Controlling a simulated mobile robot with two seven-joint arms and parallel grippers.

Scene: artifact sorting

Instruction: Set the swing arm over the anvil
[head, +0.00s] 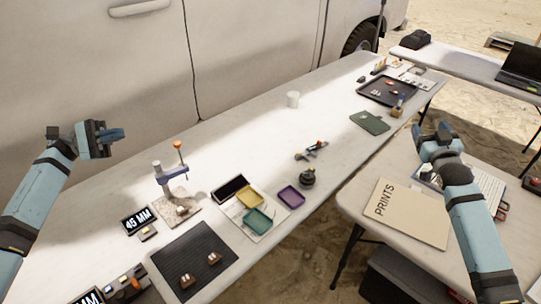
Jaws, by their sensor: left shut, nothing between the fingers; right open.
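A small measuring stand has a grey column (158,178) rising from a speckled base plate (190,218) on the long table. A blue swing arm (174,173) reaches to the right from the column, with an orange-topped rod (179,150) upright near its outer end. My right gripper (443,129) is open, far right near the side table.
A dark mat (193,262) with small brown pieces lies in front. Green (257,221), yellow and purple (291,196) trays lie to the right. A white cup (293,98) stands at the back. A vehicle borders the table.

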